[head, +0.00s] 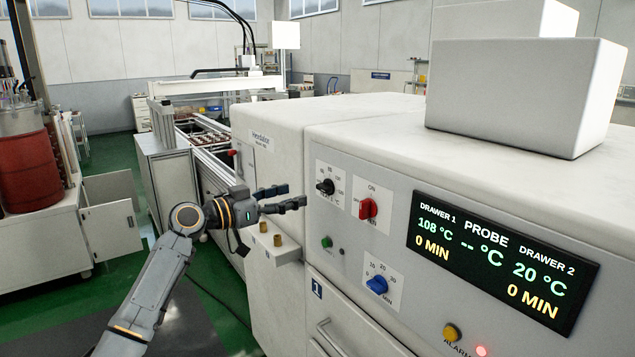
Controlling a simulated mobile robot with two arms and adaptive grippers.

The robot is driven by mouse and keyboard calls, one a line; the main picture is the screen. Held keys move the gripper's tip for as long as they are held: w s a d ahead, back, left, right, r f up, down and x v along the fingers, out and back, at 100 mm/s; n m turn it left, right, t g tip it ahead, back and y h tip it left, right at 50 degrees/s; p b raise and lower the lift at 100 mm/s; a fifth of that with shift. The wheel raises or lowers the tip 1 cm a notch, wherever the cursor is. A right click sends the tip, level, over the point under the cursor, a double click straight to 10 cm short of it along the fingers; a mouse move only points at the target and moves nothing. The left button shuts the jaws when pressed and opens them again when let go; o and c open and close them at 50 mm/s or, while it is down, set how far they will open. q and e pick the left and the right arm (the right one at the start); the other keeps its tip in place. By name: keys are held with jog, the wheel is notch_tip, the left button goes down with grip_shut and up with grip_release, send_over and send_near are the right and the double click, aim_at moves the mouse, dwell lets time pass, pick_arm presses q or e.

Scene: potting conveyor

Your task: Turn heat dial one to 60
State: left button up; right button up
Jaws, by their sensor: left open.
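The black heat dial (325,187) sits on a white scale plate at the upper left of the machine's front panel. Its markings are too small to read surely, so its setting cannot be told. My left gripper (297,196) is open, its dark fingers pointing right toward the dial, just left of the panel. It appears empty and apart from the dial. The display (500,262) reads 108 °C and 0 MIN for drawer 1, dashes for the probe, and 20 °C and 0 MIN for drawer 2. My right gripper is not in view.
A red knob (368,208) is close right of the black dial. A blue knob (377,284) and a green button (326,242) are below. Two brass-coloured pegs (278,240) stand on a ledge under my gripper. A drawer handle (331,338) is lower down.

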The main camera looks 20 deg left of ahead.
aim_at(320, 187)
pick_arm(q)
jog(key=p+x, duration=0.2)
jog(key=x, duration=0.5)
jog(key=shift+w+d+r, duration=0.1)
jog(key=shift+w+d, duration=0.35)
jog(key=shift+w, duration=0.05)
jog(key=c, duration=1.2)
